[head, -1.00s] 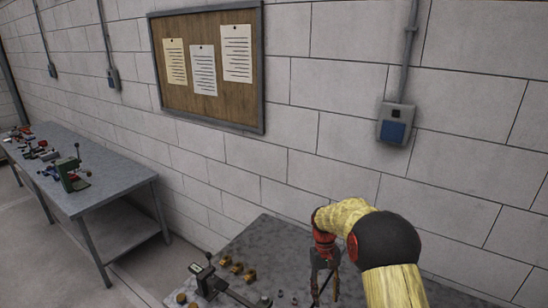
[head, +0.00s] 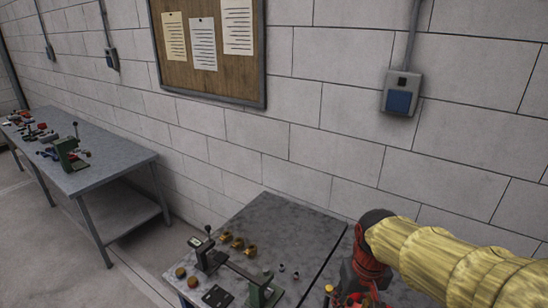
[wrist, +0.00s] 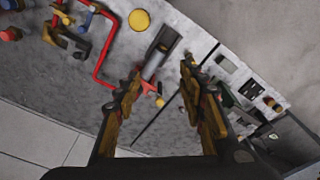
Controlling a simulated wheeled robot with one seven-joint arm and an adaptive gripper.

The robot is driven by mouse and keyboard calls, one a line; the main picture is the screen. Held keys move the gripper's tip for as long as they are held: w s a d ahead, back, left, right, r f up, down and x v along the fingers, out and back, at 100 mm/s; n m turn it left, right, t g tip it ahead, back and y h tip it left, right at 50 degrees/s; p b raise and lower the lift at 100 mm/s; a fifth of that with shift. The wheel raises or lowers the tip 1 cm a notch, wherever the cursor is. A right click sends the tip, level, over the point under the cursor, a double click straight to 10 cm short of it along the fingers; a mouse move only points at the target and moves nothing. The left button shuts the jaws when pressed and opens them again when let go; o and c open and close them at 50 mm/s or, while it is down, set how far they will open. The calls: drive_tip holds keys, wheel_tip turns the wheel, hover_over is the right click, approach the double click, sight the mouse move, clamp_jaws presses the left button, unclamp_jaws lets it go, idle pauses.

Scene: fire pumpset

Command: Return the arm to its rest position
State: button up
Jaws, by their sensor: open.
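My arm, in a yellow sleeve, reaches in from the right of the head view. My gripper sits at its end, above the right part of the near grey table (head: 290,212); its fingers are hidden there by my own arm and the frame edge. In the wrist view my gripper (wrist: 158,85) is open, its two fingers apart with nothing held between them. Beyond the fingertips lie a dark grey cylinder (wrist: 165,52) and a yellow disc (wrist: 139,20), apart from the fingers.
The near table bears a dark lever device (head: 208,255), brass fittings (head: 237,243) and a green stand (head: 265,290). A second table (head: 110,160) stands at the left. A block wall with a noticeboard (head: 212,85) and a switch box (head: 401,94) rises behind. Floor is clear between the tables.

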drive_tip(key=s+t+b, duration=0.4)
drive_tip(key=s+b, duration=0.3)
drive_tip(key=s, duration=0.4)
drive_tip(key=shift+s+d+r+t, duration=0.2)
drive_tip(key=shift+d+r+t, duration=0.1)
drive_tip(key=shift+r, duration=0.1)
idle(0.3)
